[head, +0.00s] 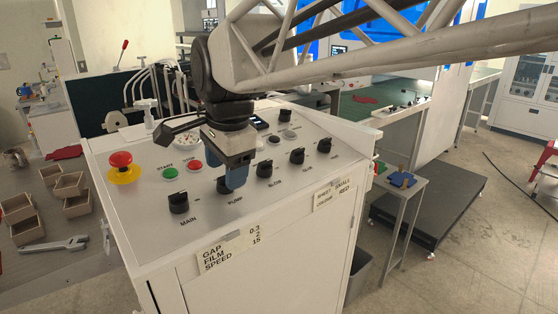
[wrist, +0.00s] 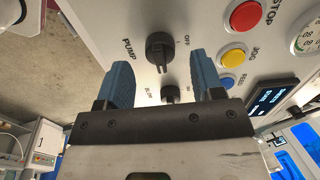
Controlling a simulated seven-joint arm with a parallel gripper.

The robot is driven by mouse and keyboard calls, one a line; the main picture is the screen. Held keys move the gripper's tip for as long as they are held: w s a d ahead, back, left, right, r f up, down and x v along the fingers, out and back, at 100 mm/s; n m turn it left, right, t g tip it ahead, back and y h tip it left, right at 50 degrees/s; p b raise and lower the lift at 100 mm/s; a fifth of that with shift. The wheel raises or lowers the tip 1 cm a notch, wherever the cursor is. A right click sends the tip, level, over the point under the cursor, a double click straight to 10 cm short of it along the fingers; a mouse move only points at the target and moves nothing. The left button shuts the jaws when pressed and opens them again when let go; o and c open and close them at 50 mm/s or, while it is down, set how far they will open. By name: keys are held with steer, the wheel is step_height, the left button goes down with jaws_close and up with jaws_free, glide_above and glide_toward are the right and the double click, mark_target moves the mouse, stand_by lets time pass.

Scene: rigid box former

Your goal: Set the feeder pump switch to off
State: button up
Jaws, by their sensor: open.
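The pump switch (wrist: 159,48) is a black rotary knob on the white panel. In the wrist view the word PUMP is at its left and OFF at its upper right. Its raised grip runs roughly up and down in that picture, not toward OFF. My gripper (wrist: 160,61) is open, with one blue finger on each side of the knob in the picture and visible gaps between. Contact cannot be told.
Similar black knobs flank it: MAIN (head: 178,202) at left and another (head: 264,169) at right. A red emergency button (head: 121,160), a green button (head: 170,174) and a red button (head: 195,166) are nearby. A small display (wrist: 268,97) is also on the panel.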

steer(key=shift+w+a+f, duration=0.1)
steer(key=shift+f, duration=0.65)
steer(key=shift+w+a+f, duration=0.1)
steer(key=shift+f, duration=0.6)
steer(key=c, duration=0.9)
